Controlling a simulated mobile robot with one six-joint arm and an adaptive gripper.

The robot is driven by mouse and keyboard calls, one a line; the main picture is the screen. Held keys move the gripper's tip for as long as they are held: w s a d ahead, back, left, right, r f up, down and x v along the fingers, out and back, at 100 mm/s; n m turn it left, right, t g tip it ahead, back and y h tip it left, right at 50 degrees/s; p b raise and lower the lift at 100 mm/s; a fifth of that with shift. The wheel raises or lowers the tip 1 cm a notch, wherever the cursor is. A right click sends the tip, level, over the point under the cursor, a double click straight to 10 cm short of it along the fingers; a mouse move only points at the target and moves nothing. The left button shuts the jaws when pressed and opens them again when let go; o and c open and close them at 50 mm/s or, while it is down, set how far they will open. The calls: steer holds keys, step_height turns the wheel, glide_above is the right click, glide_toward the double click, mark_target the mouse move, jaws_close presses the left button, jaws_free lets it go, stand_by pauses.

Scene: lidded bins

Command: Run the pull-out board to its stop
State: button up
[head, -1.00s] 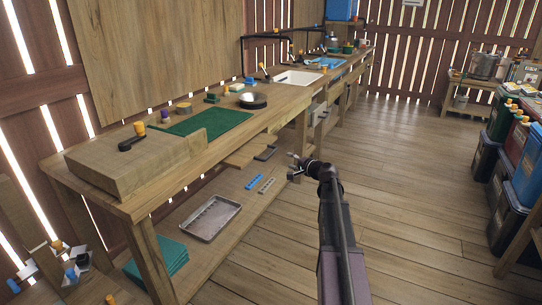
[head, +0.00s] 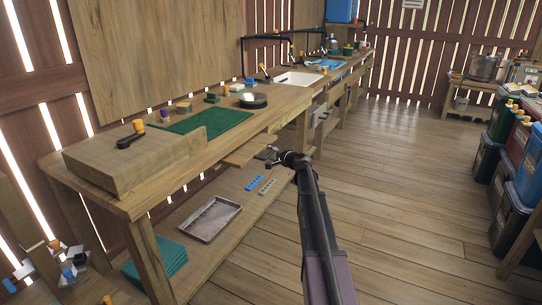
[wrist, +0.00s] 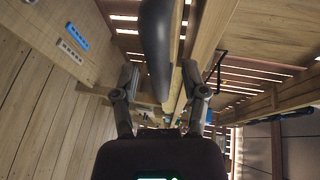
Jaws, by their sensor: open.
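The wooden pull-out board (head: 246,152) sticks out a little from under the workbench top, below the green mat. Its dark handle (wrist: 155,45) is on the front edge and looms large in the wrist view. My gripper (head: 271,157) is at the handle in the head view and hides part of it. In the wrist view my gripper (wrist: 160,78) is open, with one finger on each side of the handle. A gap shows between the handle and the fingers.
The workbench (head: 150,205) has a lower shelf with a metal tray (head: 212,219), a blue strip (head: 254,183) and a grey strip (head: 267,187). A thick wooden block (head: 130,165) sits on top. The floor (head: 400,200) to the right is clear, up to lidded bins (head: 485,160).

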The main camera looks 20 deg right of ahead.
steer(key=shift+w, duration=0.2)
jaws_close()
steer(key=shift+a, duration=0.1)
